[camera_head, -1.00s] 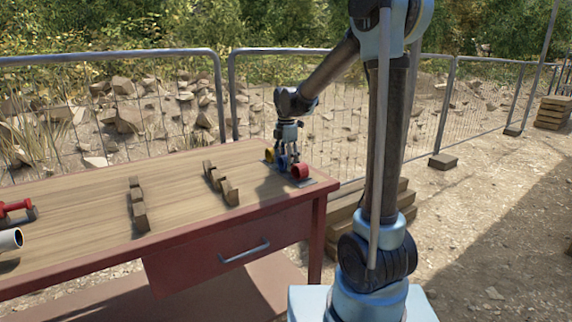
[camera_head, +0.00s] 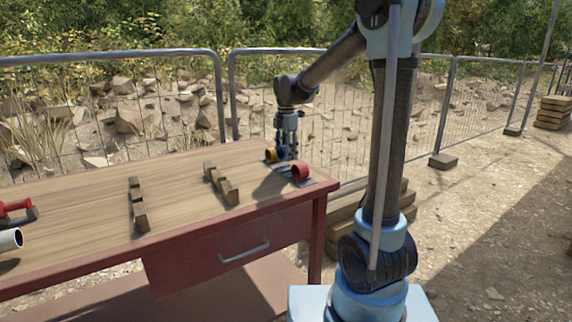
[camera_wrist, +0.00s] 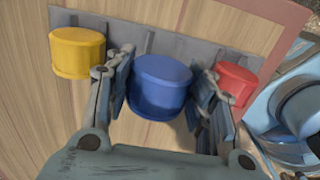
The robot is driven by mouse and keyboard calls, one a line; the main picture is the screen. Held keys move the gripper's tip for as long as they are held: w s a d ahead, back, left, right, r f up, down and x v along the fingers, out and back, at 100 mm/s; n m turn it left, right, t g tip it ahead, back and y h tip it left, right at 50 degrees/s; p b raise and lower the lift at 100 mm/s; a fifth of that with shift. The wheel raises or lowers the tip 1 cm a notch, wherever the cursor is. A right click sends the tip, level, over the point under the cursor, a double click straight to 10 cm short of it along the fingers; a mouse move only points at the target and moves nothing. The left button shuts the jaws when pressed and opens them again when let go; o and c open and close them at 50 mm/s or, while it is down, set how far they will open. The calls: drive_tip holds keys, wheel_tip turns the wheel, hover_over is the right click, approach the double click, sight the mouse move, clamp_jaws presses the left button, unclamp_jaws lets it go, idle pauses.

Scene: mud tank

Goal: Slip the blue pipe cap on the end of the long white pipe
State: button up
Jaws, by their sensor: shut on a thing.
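The blue pipe cap (camera_wrist: 159,84) is between the two fingers of my gripper (camera_wrist: 160,95) in the wrist view, with a finger against each side. In the head view my gripper (camera_head: 286,150) is at the table's far right corner, a little above the rack, and the blue cap (camera_head: 282,154) is partly hidden by the fingers. A white pipe end (camera_head: 10,239) shows at the left edge of the head view; the rest of the pipe is out of view.
A yellow cap (camera_wrist: 78,52) and a red cap (camera_wrist: 234,82) sit in the grey rack (camera_wrist: 190,45) on either side of the blue one. Two notched wooden supports (camera_head: 138,207) (camera_head: 222,185) stand on the wooden table (camera_head: 90,215). A red tool (camera_head: 16,207) lies at the left.

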drive_tip(key=shift+r, duration=2)
